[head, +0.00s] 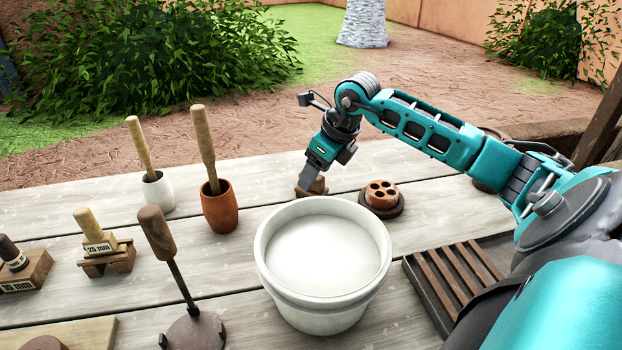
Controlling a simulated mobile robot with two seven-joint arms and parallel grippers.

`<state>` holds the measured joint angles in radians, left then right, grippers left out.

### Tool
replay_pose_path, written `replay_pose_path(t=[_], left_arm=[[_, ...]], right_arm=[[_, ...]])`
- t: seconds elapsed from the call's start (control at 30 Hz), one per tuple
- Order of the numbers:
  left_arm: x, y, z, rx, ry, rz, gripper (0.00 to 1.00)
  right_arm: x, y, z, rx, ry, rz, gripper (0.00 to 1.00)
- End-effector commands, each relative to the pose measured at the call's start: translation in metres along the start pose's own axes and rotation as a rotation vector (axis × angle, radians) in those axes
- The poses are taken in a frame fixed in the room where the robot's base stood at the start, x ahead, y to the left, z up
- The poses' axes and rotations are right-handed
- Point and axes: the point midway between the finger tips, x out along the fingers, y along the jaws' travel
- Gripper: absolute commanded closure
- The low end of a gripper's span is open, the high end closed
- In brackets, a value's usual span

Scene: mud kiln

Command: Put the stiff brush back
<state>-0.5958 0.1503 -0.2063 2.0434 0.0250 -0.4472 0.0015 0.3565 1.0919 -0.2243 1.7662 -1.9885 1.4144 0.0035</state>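My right gripper (316,172) points down over the table, behind the white tub. A small brown wooden piece (312,187) is right at its fingertips and partly hidden by them and the tub rim. I cannot tell whether this piece is the stiff brush or a stand, or whether the fingers grip it. No bristles are clearly visible anywhere. My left gripper is out of view.
The white tub (274,290) holds pale material. A terracotta piece with holes (381,193) stands right of the gripper. Left are a terracotta cup (221,212), a white cup (158,196), a 25 mm block (104,253) and an upright-handled tool (157,234). A slatted rack (446,280) lies right.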

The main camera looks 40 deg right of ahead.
Motion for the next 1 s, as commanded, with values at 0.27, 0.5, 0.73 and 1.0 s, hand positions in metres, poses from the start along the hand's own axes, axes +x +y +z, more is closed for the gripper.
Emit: replay_pose_path(t=[0.27, 0.5, 0.73, 1.0], left_arm=[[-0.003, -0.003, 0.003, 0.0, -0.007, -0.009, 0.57], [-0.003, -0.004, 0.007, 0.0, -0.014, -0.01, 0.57], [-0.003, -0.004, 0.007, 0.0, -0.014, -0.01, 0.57], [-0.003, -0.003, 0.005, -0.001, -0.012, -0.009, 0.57]], right_arm=[[-0.057, -0.001, 0.0, -0.001, 0.002, -0.003, 0.33], [-0.075, 0.0, 0.0, -0.001, 0.002, 0.0, 0.33], [-0.076, 0.001, 0.0, 0.0, 0.001, 0.001, 0.33], [-0.076, 0.0, 0.0, -0.001, 0.001, 0.0, 0.33]])
